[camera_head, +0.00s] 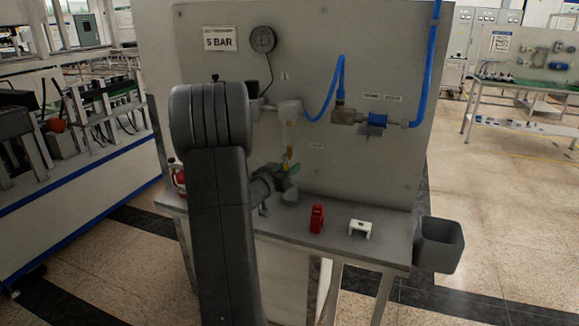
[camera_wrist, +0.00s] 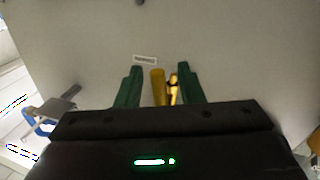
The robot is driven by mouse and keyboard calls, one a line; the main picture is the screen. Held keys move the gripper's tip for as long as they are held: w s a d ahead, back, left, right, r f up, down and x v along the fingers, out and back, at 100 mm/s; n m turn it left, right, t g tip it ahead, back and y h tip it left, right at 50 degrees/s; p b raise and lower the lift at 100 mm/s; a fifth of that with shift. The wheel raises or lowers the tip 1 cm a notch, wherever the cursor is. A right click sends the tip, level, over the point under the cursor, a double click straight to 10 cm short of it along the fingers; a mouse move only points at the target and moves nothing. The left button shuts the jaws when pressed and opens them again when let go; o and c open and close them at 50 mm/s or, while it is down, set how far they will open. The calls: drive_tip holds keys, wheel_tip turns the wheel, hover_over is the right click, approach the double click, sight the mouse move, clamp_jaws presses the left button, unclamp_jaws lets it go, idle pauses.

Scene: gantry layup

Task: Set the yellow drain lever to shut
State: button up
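The yellow drain lever (camera_wrist: 158,86) stands between the two green fingers of my gripper (camera_wrist: 160,72) in the wrist view. Gaps show beside it, so the gripper is open around it and not closed on it. A brass-coloured part (camera_wrist: 174,88) shows just right of the lever, close to the right finger. In the head view, my gripper (camera_head: 290,168) is at the panel, below the clear filter bowl (camera_head: 291,124). A small yellow-orange bit (camera_head: 286,158) shows at the fingertips there. The lever's angle cannot be told in the head view.
The grey panel (camera_head: 212,75) carries a gauge (camera_head: 263,39), a 5 BAR sign (camera_head: 221,39), blue hose (camera_head: 340,75) and a blue valve (camera_head: 376,121). A red item (camera_head: 316,217) and a white bracket (camera_head: 360,229) sit on the bench ledge (camera_head: 385,250). A grey bin (camera_head: 439,244) hangs right.

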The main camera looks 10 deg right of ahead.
drive_tip(key=shift+w+d, duration=0.35)
drive_tip(key=shift+d, duration=0.05)
clamp_jaws()
drive_tip(key=shift+d+r+n, duration=0.1)
drive_tip(key=shift+n, duration=0.2)
drive_tip(key=shift+s+d+r+n+t+y+p, duration=0.15)
drive_tip(key=shift+s+d+r+n+t+p, duration=0.4)
drive_tip(key=shift+n, duration=2.35)
drive_tip(key=shift+d+r+n+t+y+p, duration=0.15)
drive_tip(key=shift+r+n+t+p, duration=0.5)
drive_tip(key=shift+n, duration=2.25)
drive_tip(key=shift+s+d+r+n+t+y+p, duration=0.1)
drive_tip(key=shift+s+d+r+n+t+p, duration=0.55)
drive_tip(key=shift+n, duration=2.25)
drive_tip(key=shift+w+a+r+t+b, duration=0.2)
drive_tip(key=shift+w+r+t+b, duration=0.05)
drive_tip(key=shift+w+t+b, duration=0.1)
